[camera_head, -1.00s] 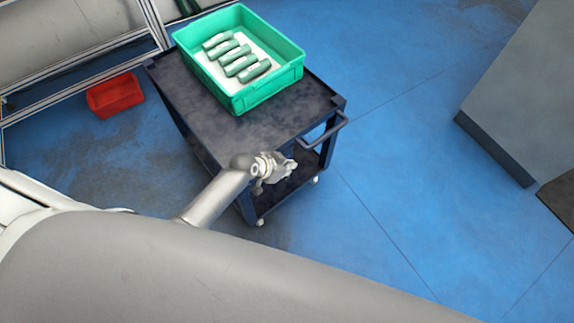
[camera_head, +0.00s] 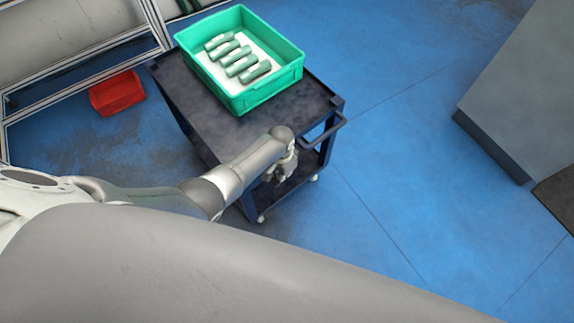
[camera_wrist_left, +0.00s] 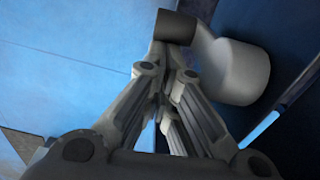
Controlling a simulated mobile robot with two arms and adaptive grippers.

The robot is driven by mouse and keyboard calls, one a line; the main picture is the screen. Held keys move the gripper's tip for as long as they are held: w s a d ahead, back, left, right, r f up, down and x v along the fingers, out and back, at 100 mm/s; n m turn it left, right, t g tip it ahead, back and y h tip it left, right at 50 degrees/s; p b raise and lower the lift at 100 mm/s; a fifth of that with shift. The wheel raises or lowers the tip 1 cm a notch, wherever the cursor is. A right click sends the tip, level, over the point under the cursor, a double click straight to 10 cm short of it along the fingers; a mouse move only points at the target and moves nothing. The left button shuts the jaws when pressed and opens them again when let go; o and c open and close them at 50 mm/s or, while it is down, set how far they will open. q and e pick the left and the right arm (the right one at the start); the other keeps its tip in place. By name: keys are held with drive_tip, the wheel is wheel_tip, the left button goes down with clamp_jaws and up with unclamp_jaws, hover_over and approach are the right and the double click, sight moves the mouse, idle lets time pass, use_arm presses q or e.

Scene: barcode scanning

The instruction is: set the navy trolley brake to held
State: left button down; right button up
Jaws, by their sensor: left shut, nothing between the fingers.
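The navy trolley (camera_head: 205,108) stands in the middle of the head view, its handle (camera_head: 330,131) at the right end. Small pale casters show below it, one near the front corner (camera_head: 261,218) and one at the right (camera_head: 314,177). My left gripper (camera_head: 279,177) points down beside the trolley's handle end. In the left wrist view, my left gripper (camera_wrist_left: 164,72) is shut with nothing between its fingers. Just beyond the fingertips is a pale rounded part (camera_wrist_left: 242,72) with a dark cylindrical end (camera_wrist_left: 175,26). I cannot tell contact or the brake's setting. My right gripper is out of view.
A green crate (camera_head: 292,76) with several dark green-and-white items stands on the trolley. A red bin (camera_head: 117,93) is on the floor at left, beside a metal frame. A grey cabinet (camera_head: 525,90) stands at right. Blue floor between trolley and cabinet is clear.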

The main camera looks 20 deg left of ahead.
use_arm(q)
drive_tip(key=shift+s+a+f+g, duration=0.4)
drive_tip(key=shift+s+a+f, duration=0.1)
drive_tip(key=shift+s+f, duration=0.2)
idle(1.1)
drive_tip(key=shift+r, duration=0.2)
wheel_tip(320, 180, up, 12)
drive_tip(key=shift+d+f, duration=0.15)
idle(0.6)
drive_tip(key=shift+w, duration=0.1)
idle(0.4)
